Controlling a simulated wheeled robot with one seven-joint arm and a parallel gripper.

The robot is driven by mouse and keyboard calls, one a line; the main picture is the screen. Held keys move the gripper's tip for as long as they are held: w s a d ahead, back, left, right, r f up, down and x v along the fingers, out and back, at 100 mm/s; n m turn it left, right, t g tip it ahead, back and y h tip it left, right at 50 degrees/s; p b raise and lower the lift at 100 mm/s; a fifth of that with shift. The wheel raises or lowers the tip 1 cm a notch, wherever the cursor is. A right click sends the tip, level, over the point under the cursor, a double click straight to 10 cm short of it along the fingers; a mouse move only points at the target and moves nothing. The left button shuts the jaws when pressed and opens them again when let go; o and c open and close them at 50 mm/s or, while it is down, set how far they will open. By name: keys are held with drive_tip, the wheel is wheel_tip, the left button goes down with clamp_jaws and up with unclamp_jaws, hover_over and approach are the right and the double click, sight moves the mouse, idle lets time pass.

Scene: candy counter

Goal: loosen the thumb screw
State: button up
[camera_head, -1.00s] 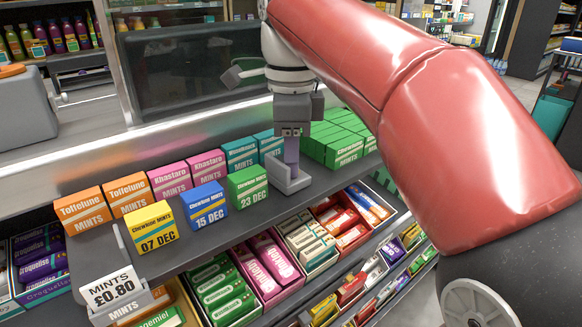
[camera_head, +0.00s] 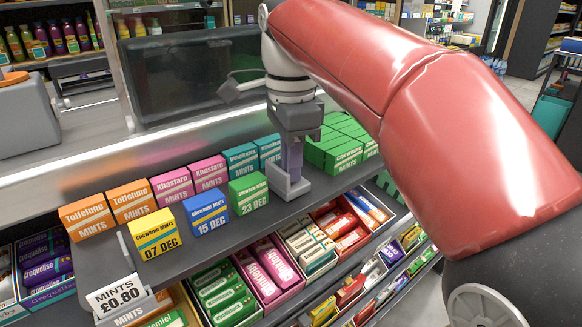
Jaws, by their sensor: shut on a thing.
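My gripper (camera_head: 292,138) points down over the shelf and is shut at the top of a narrow purple upright piece (camera_head: 292,158). This piece stands in a small grey L-shaped bracket (camera_head: 288,187) on the grey shelf, just right of the green 23 DEC box. The thumb screw itself cannot be made out; the jaws cover the spot where they close at the top of the fixture.
The green 23 DEC box (camera_head: 248,193) is close left of the bracket, with blue (camera_head: 207,208) and yellow (camera_head: 155,234) boxes further left. Green mint boxes (camera_head: 335,152) stand close right. A price sign (camera_head: 118,293) stands at the front left. Sweets fill racks below.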

drive_tip(key=shift+r+n+p, duration=0.15)
drive_tip(key=shift+n+p, duration=0.3)
drive_tip(key=shift+n, duration=1.25)
drive_tip(key=shift+p, duration=0.3)
drive_tip(key=shift+n+p, duration=0.3)
drive_tip(key=shift+n, duration=1.4)
drive_tip(key=shift+n, duration=1.6)
